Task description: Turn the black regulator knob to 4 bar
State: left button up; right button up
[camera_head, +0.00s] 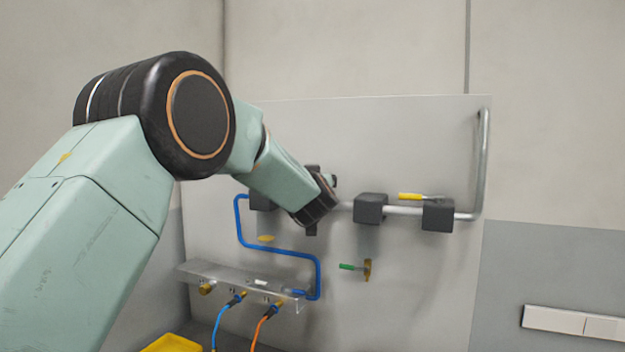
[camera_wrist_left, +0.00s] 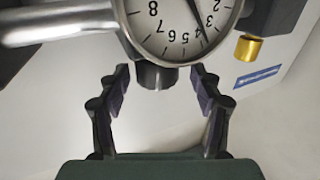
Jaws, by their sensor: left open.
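The black regulator knob (camera_wrist_left: 156,77) shows in the left wrist view as a short dark cylinder beside the rim of the round pressure gauge (camera_wrist_left: 180,20). The gauge face is white, appears upside down and is cut off by the top edge. Its dark needle points close to the 3 and 4 marks; the exact reading is hard to tell. My left gripper (camera_wrist_left: 160,74) is open, with one finger on each side of the knob and visible gaps between. In the head view my left wrist hides the knob, the gauge and the fingers. My right gripper is not in view.
A grey panel (camera_head: 430,290) carries a metal pipe (camera_head: 482,165), dark blocks (camera_head: 370,208), a yellow-handled valve (camera_head: 412,196), a green-handled valve (camera_head: 347,267) and a blue pipe (camera_head: 275,249). A ledge (camera_head: 215,273) holds hose fittings. A brass-coloured cylinder (camera_wrist_left: 247,47) sits beside the gauge.

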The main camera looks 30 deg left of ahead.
pick_arm(q)
jog(key=shift+w+d+f, duration=0.15)
jog(key=shift+w, duration=0.2)
jog(key=shift+c, duration=1.9)
jog(key=shift+s, duration=0.25)
jog(key=c, duration=0.8)
jog(key=shift+a+b, duration=0.2)
jog(key=shift+b, duration=0.4)
jog(key=shift+r+m+t+h+b, duration=0.25)
jog(key=shift+m+t+h+b, duration=0.4)
jog(key=shift+h+b, duration=0.5)
jog(key=shift+r, duration=0.1)
